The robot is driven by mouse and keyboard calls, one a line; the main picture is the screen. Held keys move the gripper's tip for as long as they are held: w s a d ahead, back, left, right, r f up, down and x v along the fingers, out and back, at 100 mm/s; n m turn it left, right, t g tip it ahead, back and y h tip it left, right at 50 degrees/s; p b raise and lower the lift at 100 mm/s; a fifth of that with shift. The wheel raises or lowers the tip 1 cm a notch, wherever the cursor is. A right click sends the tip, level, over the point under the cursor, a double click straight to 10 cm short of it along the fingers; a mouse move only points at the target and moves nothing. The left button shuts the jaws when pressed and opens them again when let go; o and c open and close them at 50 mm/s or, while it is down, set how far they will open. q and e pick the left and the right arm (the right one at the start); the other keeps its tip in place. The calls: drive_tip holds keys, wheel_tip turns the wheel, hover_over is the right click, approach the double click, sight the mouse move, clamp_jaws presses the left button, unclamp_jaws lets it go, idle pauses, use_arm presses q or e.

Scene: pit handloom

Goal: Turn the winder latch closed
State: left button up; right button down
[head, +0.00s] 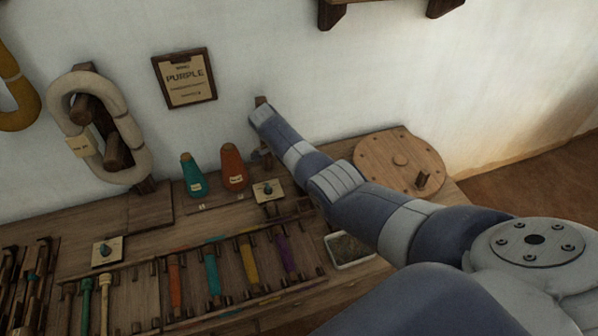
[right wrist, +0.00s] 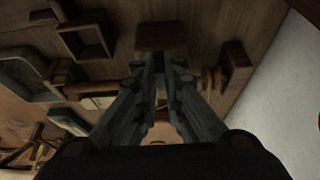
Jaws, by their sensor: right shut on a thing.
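My right arm comes in from the lower right in the head view and hides its own gripper there. In the right wrist view my right gripper (right wrist: 159,68) has its two fingers drawn together at a brown wooden block (right wrist: 165,37), which I take to be the winder latch. The fingers cover the contact, so how far the latch is turned cannot be told. In the head view a small piece of brown wood (head: 261,101) shows beside the end of my arm. My left gripper is not in view.
A round wooden disc with a peg (head: 385,165) lies right of my arm. Left of it stand an orange cone (head: 233,168) and a teal cone (head: 192,175). A rack of coloured bobbins (head: 212,272) and a pale tray (head: 365,262) lie in front. The wall is close behind.

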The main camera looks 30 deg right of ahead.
drive_tip(key=c, duration=1.7)
unclamp_jaws()
drive_tip(key=v, duration=1.2)
drive_tip(key=shift+d, duration=0.1)
